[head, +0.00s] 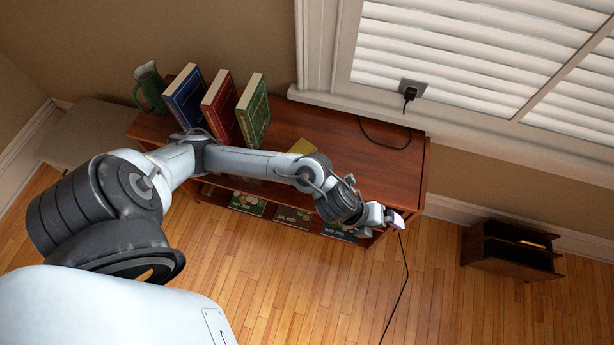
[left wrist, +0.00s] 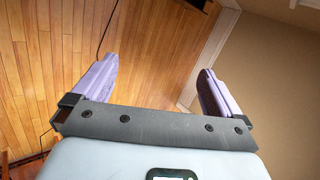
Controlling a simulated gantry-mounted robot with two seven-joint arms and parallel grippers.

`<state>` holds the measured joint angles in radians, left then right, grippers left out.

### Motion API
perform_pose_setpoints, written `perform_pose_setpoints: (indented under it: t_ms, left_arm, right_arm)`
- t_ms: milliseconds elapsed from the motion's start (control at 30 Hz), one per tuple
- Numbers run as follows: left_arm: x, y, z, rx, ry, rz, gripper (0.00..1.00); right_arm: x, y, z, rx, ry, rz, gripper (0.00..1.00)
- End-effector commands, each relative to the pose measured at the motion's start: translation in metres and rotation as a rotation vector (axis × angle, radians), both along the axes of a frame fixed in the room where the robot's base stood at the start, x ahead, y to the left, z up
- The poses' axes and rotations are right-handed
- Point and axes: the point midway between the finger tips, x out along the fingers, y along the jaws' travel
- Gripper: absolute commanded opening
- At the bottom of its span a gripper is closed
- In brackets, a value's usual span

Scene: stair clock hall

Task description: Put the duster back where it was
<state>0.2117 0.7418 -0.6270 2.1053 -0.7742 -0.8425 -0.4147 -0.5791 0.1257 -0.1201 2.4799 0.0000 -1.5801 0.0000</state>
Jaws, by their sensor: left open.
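My left gripper (head: 393,218) is at the right front end of the wooden shelf unit (head: 385,165), by its front edge. In the left wrist view its two purple fingers (left wrist: 159,72) stand wide apart with nothing between them. I cannot make out a duster for certain. A flat yellow item (head: 302,146) lies on the shelf top, partly hidden behind my left arm; I cannot tell what it is. My right gripper is not in view.
Blue, red and green books (head: 253,110) and a green jug (head: 150,88) stand on the shelf top's left. A plug (head: 409,94) has a cord across the top and down the right side. A dark wooden box (head: 510,252) stands on the floor at right.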

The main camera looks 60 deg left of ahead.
Motion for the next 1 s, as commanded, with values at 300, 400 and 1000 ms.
perform_pose_setpoints:
  t_ms: [300,400,1000]
  left_arm:
    - [-0.061,0.021,0.021,-0.515,0.282,1.06,1.0]
    - [-0.093,0.047,0.013,-0.582,0.391,1.346,1.0]
    - [-0.157,0.088,-0.002,-0.637,0.565,1.801,1.0]
  right_arm:
    - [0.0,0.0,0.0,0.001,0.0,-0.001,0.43]
    - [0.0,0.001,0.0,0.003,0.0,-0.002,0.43]
    - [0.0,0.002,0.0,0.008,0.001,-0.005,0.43]
